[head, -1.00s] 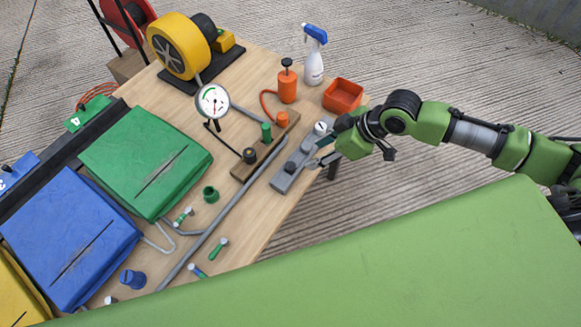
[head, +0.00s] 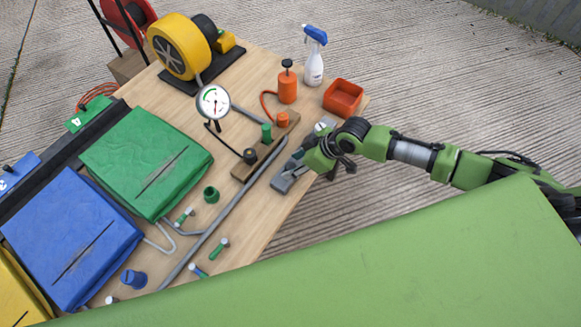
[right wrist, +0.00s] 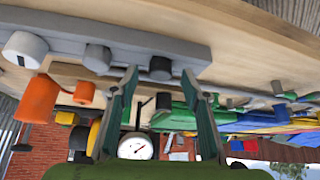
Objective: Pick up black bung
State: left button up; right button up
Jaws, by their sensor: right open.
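A grey rack (head: 281,184) lies near the table's right edge. In the right wrist view the rack (right wrist: 128,38) carries a white bung (right wrist: 25,49), a mid-grey bung (right wrist: 97,58) and a dark, near-black bung (right wrist: 160,68). The dark bung stands in the rack, in line with the gap between my right fingers. My right gripper (head: 295,163) is over the rack in the head view and partly hides its bungs. In the wrist view its two fingers (right wrist: 160,88) are spread and empty; contact with the bung cannot be told. My left gripper is out of view.
A wooden rack (head: 242,170) with orange, green and dark fittings stands just left of the grey rack. A long grey pipe (head: 236,204) runs between them. An orange tray (head: 343,97), orange pump bottle (head: 288,85) and spray bottle (head: 313,62) stand behind. The table edge is close right.

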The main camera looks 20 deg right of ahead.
jog(key=shift+w+a+f, duration=0.1)
jog(key=shift+a+f, duration=0.1)
jog(key=shift+f, duration=0.25)
jog(key=c, duration=1)
jog(key=shift+r, duration=0.1)
